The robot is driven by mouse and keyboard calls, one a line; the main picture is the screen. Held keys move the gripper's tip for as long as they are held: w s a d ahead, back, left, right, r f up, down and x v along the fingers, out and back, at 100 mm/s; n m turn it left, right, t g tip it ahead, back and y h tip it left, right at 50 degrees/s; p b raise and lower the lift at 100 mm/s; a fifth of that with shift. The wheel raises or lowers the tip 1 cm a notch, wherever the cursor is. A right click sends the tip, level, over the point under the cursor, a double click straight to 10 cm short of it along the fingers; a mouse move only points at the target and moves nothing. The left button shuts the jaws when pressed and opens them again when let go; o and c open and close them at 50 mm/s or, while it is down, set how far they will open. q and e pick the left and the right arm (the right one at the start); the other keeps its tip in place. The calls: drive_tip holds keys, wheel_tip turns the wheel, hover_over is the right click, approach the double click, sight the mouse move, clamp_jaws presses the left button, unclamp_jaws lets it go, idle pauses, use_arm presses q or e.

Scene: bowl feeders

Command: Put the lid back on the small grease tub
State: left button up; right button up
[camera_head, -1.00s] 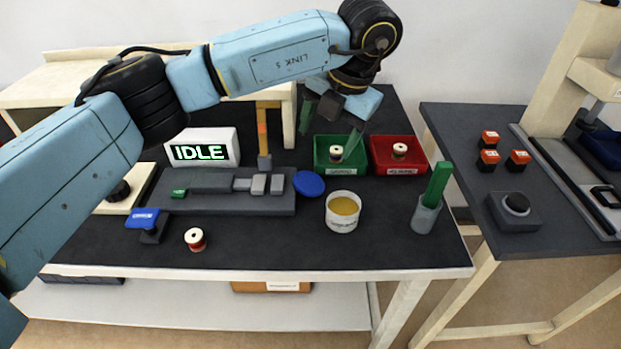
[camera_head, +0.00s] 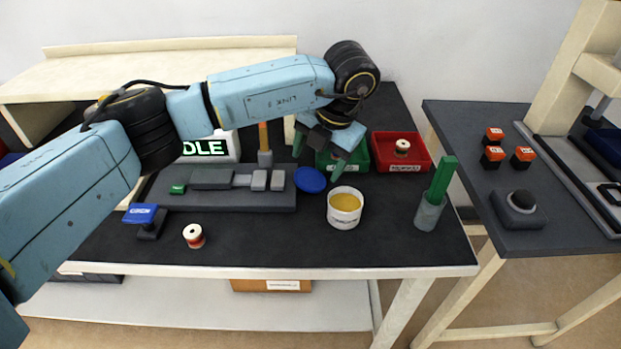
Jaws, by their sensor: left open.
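The small grease tub (camera_head: 344,219) is white, stands upright and uncovered on the dark table, and shows yellow grease inside. A round blue lid (camera_head: 310,181) lies just behind and left of the tub, next to the grey fixture block. My left gripper (camera_head: 317,167) is open and empty, pointing down above and around the lid, with one green-grey finger to each side. Whether the fingers reach the lid's height I cannot tell. My right gripper is not in view.
A green bin (camera_head: 356,161), partly hidden by my gripper, and a red bin (camera_head: 414,164) stand behind. A grey cup (camera_head: 428,214) with a green stick is to the right.

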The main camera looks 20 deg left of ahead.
sight(309, 178)
use_arm(q)
drive_tip(key=x, duration=0.2)
drive_tip(key=b+x, duration=0.1)
drive_tip(key=x, duration=0.1)
drive_tip(key=shift+w, duration=0.2)
drive_tip(key=shift+a+f, duration=0.2)
drive_tip(key=shift+f, duration=0.25)
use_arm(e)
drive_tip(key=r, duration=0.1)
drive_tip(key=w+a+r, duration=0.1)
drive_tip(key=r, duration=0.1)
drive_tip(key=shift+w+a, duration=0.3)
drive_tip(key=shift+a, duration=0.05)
use_arm(q)
drive_tip(key=c, duration=0.7)
drive_tip(key=shift+w+r, duration=0.1)
drive_tip(key=shift+r, duration=0.25)
wheel_tip(309, 178, up, 9)
drive_tip(key=shift+r+p, duration=0.2)
drive_tip(key=shift+p, duration=0.75)
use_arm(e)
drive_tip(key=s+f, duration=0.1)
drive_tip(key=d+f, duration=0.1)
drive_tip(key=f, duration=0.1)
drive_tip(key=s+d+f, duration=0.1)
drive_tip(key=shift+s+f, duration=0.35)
